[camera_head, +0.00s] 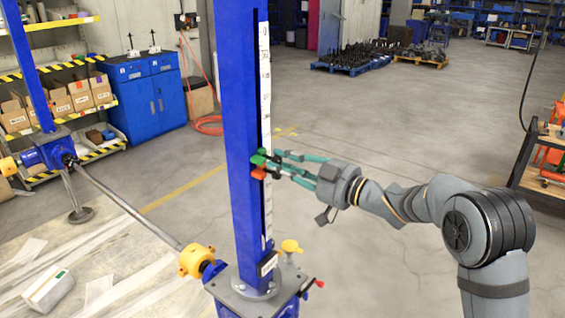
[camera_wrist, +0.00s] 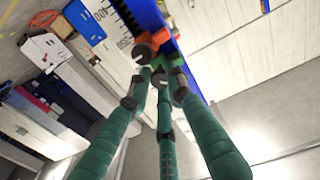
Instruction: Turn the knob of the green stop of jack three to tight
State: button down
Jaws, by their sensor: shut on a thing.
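The near jack's upright blue column (camera_head: 238,130) carries a white scale strip (camera_head: 266,100) on its right side. The green stop (camera_head: 258,160) sits partway up the column, and an orange-red stop (camera_head: 259,173) sits just below it. My gripper (camera_head: 277,161) reaches in from the right and is shut at the green stop. In the wrist view its teal fingers (camera_wrist: 152,78) close around the stop area. Green (camera_wrist: 173,61) and orange (camera_wrist: 161,37) parts show beside the blue column (camera_wrist: 188,75). The fingers largely hide the knob, so its turn cannot be told.
A yellow knob (camera_head: 291,246) and a red-tipped lever (camera_head: 316,285) stand at the jack's base. A shaft (camera_head: 125,205) links it to another blue jack (camera_head: 45,150) at left. A cart (camera_head: 540,160) stands far right. The floor behind my arm is clear.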

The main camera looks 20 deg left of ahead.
jog(key=shift+f+m, duration=0.15)
jog(key=shift+m, duration=0.45)
jog(key=c, duration=1.6)
grip_release()
jog(key=v, duration=1.2)
